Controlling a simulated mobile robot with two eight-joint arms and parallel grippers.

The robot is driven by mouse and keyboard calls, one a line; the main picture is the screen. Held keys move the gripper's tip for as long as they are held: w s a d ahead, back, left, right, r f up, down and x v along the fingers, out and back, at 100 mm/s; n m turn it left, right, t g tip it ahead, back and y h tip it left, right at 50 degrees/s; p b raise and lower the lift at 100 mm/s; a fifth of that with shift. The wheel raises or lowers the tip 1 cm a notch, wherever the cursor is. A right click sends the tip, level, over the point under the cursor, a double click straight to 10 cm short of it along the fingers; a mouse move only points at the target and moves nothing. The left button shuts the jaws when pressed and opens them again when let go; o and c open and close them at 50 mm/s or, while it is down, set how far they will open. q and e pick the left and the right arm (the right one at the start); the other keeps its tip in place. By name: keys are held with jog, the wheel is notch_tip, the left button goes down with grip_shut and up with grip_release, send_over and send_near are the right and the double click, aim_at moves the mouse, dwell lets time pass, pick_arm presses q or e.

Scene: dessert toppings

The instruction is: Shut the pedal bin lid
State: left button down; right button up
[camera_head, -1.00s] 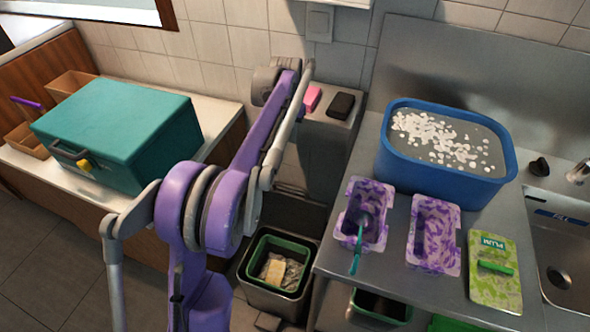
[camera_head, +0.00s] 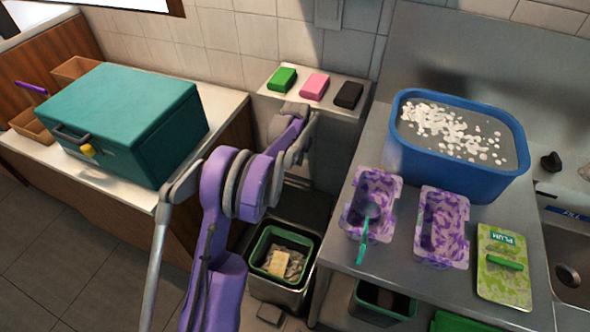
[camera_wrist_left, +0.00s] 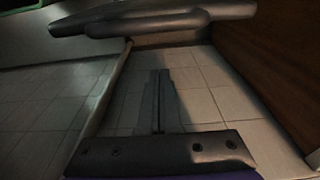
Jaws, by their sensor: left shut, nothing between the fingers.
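The pedal bin (camera_head: 275,291) stands on the floor between the two counters in the head view. It is open, with a green inner rim and pale litter inside. A dark upright panel behind its opening looks like the raised lid (camera_head: 306,208). My left arm's purple links reach up left of the bin and end above and behind it; the fingertips are hidden in the head view. In the left wrist view my left gripper (camera_wrist_left: 160,82) is shut and empty over floor tiles. A dark rounded bar (camera_wrist_left: 150,22) lies beyond it; I cannot tell what it is.
A teal box (camera_head: 125,120) sits on the left counter. Green (camera_head: 282,80), pink (camera_head: 314,87) and black (camera_head: 348,95) blocks lie on a ledge behind the arm. A blue tub (camera_head: 455,170) and purple patterned containers stand on the steel counter at right.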

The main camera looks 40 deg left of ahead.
pick_arm(q)
jog(key=shift+s+d+f, duration=0.1)
jog(key=shift+s+d, duration=0.1)
jog(key=shift+s, duration=0.4)
jog(key=shift+s+d+f, duration=0.1)
jog(key=shift+s+d, duration=0.1)
jog(key=shift+s, duration=0.4)
jog(key=shift+s+d+f, duration=0.1)
jog(key=shift+s+d, duration=0.1)
jog(key=shift+s, duration=0.4)
jog(key=shift+s, duration=0.1)
